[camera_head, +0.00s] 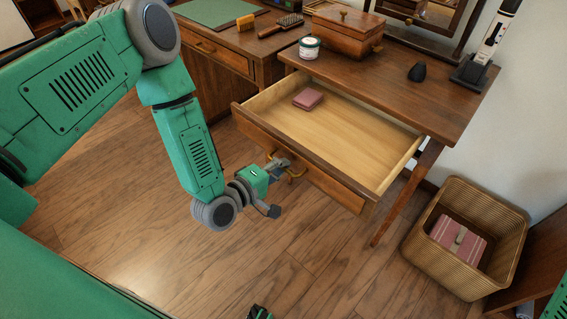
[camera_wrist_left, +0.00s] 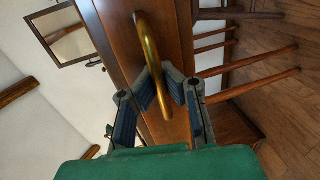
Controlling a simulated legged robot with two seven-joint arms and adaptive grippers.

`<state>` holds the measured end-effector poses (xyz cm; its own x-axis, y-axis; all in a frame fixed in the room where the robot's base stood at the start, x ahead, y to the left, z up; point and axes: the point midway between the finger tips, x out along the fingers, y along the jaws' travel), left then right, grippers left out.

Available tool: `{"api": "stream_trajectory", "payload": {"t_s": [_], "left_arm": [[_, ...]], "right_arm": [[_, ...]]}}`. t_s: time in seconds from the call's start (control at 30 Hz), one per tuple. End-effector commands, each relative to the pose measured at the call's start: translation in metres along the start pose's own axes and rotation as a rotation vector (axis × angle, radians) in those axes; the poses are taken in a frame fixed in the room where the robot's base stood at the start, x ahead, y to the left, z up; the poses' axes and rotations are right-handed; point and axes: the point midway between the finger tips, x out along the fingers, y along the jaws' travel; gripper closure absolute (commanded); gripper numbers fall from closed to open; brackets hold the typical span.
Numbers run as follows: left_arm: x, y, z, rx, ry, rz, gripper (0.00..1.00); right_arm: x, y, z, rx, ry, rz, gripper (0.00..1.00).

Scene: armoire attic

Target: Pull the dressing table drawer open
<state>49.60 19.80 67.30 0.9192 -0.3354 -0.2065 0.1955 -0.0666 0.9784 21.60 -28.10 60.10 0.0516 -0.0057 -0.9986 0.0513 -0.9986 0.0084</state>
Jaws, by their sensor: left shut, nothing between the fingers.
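The dressing table (camera_head: 400,68) stands at the upper right in the head view, and its wooden drawer (camera_head: 345,128) is pulled well out. A small pink folded item (camera_head: 308,98) lies inside it. The drawer has a brass handle on its front (camera_head: 298,172). My left gripper (camera_head: 280,165) is at the handle. In the left wrist view, the brass handle (camera_wrist_left: 153,60) passes by the fingertips (camera_wrist_left: 165,88), which are close together. The fingers are shut with nothing gripped between them; I cannot tell whether they hook around the handle. A small dark and green part at the bottom edge may be my right gripper.
A wicker basket (camera_head: 510,220) with a pink cloth is on the floor at right. Floor before the drawer is clear.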

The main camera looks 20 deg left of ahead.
Motion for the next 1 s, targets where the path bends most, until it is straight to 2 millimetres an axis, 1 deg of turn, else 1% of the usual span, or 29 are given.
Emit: {"api": "stream_trajectory", "payload": {"t_s": [0.03, 0.17, 0.27, 0.57, 0.67, 0.77, 1.0], "left_arm": [[-0.001, -0.004, 0.0, 0.0, 0.0, -0.011, 1.0], [-0.001, -0.004, 0.0, 0.0, 0.0, -0.011, 1.0], [-0.001, -0.004, 0.0, 0.0, 0.0, -0.011, 0.7], [-0.001, -0.001, 0.0, 0.001, 0.001, -0.004, 0.7], [-0.006, -0.002, -0.001, 0.0, 0.002, -0.004, 0.7], [-0.019, -0.002, -0.001, -0.001, 0.002, -0.006, 0.7], [-0.07, -0.003, -0.001, -0.002, 0.002, -0.008, 0.7]], "right_arm": [[0.0, 0.0, 0.0, 0.0, 0.0, 0.0, 0.44], [0.0, 0.0, 0.0, 0.0, 0.0, 0.0, 0.44], [0.0, 0.0, 0.0, 0.0, 0.0, 0.0, 0.44], [0.0, 0.0, 0.0, 0.0, 0.0, 0.0, 0.44], [-0.001, 0.0, 0.002, 0.0, 0.002, 0.0, 0.44], [-0.001, 0.0, 0.002, 0.0, 0.002, 0.0, 0.44], [-0.001, 0.0, 0.002, 0.0, 0.002, 0.0, 0.44]]}}
